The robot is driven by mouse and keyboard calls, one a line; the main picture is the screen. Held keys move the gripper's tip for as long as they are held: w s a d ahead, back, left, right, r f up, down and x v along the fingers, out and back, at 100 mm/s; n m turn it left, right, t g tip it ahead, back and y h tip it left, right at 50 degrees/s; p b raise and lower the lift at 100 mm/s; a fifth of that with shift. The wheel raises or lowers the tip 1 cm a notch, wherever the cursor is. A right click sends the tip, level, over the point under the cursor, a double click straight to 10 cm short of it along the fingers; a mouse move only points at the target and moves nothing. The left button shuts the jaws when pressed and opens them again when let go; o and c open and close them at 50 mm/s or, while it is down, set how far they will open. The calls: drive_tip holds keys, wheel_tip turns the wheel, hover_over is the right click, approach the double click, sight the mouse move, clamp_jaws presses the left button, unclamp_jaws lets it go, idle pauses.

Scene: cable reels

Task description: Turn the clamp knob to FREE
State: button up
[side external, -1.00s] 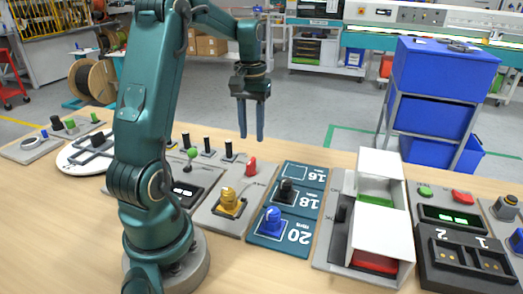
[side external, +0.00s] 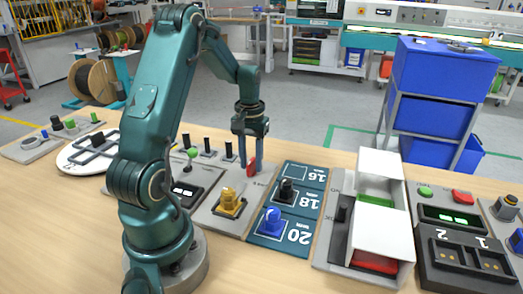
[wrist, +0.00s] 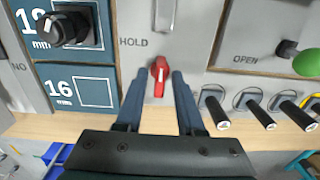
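The red knob (wrist: 159,78) is on a grey panel (wrist: 190,35) near the printed word HOLD; I take it as the clamp knob. It looks long and narrow, lying roughly up and down in the wrist view. No FREE label is readable. My gripper (wrist: 158,75) is open, with one blue finger on each side of the knob and a gap on both sides. In the side view my gripper (side external: 251,166) points down at the red knob (side external: 252,168), partly hiding it. Whether the fingertips are level with the knob is unclear.
Black-capped posts (wrist: 215,108) and a green-balled lever (wrist: 306,62) are to the wrist view's right. The blue 16/18/20 mm board (side external: 282,240) is beside the panel, with a black knob (wrist: 62,28).

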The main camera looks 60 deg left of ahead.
clamp_jaws()
drive_tip(key=m, duration=0.4)
drive_tip(key=shift+m, duration=0.3)
drive_tip(key=m, duration=0.7)
drive_tip(key=shift+m, duration=0.3)
drive_tip(key=shift+m, duration=0.3)
drive_tip(key=m, duration=0.5)
drive_tip(key=shift+o, duration=0.4)
unclamp_jaws()
